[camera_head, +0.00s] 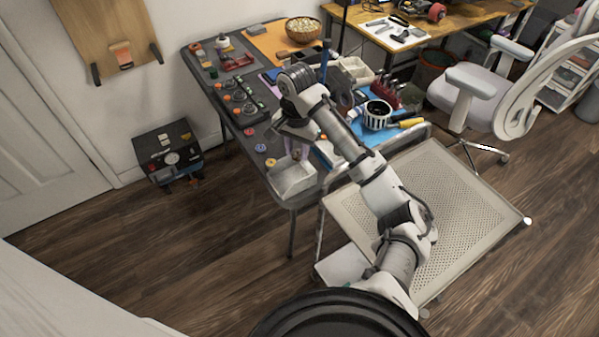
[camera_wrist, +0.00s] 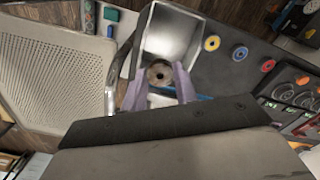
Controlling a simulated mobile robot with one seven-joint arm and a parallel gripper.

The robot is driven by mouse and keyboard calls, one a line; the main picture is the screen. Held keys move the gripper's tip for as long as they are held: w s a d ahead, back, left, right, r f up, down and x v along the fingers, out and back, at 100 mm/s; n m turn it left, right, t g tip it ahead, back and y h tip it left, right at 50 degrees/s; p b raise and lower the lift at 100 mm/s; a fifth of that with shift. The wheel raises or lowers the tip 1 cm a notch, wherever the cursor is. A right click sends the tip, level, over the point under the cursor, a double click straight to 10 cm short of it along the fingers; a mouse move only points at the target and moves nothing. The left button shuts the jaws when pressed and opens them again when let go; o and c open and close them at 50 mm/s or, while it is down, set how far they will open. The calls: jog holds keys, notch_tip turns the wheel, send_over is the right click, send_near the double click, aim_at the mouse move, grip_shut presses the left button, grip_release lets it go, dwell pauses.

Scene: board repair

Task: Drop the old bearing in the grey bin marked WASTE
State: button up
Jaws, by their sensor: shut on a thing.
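My gripper (camera_wrist: 160,80) has two pale purple fingers closed on a small round metal bearing (camera_wrist: 159,73) with a dark centre hole. In the head view, my gripper (camera_head: 297,151) points down over the near edge of the dark table, and the bearing cannot be made out there. An open, light grey, square bin (camera_head: 291,181) stands at the table's near corner, just below the fingers. The bin also shows in the wrist view (camera_wrist: 171,33), with the bearing overlapping its near part; its inside looks empty. No WASTE marking is readable on it.
Several coloured rings lie beside the bin, among them a yellow one (camera_wrist: 212,43), a blue one (camera_wrist: 240,53) and a red one (camera_wrist: 268,65). A blue mat with a white slotted cup (camera_head: 377,116) is to the right. A perforated cream panel (camera_head: 440,205) stands near my arm.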

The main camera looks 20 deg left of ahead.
jog(key=shift+f+b, duration=2.95)
jog(key=shift+b, duration=0.15)
jog(key=o, duration=1)
notch_tip(320, 180, up, 14)
jog(key=shift+f, duration=0.1)
